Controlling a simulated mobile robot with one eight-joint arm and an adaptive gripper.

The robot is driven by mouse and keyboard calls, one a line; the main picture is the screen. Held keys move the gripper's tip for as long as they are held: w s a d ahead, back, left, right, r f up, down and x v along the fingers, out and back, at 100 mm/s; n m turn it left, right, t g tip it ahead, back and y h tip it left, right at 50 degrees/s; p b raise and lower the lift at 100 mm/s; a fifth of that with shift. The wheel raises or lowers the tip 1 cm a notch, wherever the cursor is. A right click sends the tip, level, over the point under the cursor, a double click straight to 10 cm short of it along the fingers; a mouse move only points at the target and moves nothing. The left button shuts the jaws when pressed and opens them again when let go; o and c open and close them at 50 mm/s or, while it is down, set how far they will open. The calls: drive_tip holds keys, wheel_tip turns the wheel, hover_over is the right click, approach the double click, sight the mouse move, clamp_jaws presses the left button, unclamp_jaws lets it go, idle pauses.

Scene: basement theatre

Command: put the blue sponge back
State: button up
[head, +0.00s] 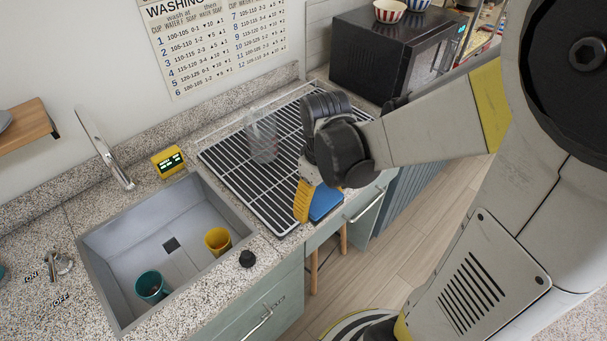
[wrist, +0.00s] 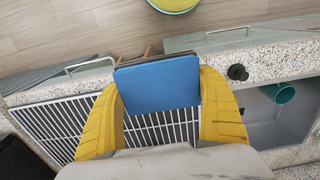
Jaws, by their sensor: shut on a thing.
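The blue sponge (wrist: 160,84) is a flat blue slab with a dark layer along its far edge. My gripper (wrist: 160,100) has its two yellow fingers on either side of the sponge and is shut on it. In the head view my gripper (head: 312,203) is over the front right part of the drying rack (head: 228,158). The sponge (head: 325,203) shows there to the right of a yellow finger, near the counter's front edge. I cannot tell whether the sponge touches the rack or counter.
A clear container (head: 262,138) stands on the rack. The sink (head: 120,234) at left holds a teal cup (head: 152,287) and a yellow cup (head: 217,241). A black knob-like object (head: 247,259) sits on the counter edge. A dark microwave (head: 385,55) stands behind; a yellow timer (head: 168,161) is beside the tap.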

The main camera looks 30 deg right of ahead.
drive_tip(key=shift+w+d+f, duration=0.15)
drive_tip(key=shift+w+f, duration=0.05)
drive_tip(key=b, duration=0.4)
hover_over(285, 207)
wheel_tip(285, 207, down, 7)
drive_tip(key=shift+s+r, duration=0.15)
drive_tip(key=shift+r, duration=0.05)
drive_tip(key=shift+f+b, duration=0.5)
drive_tip(key=shift+f, duration=1.5)
drive_tip(key=shift+f, duration=0.1)
drive_tip(key=o, duration=1)
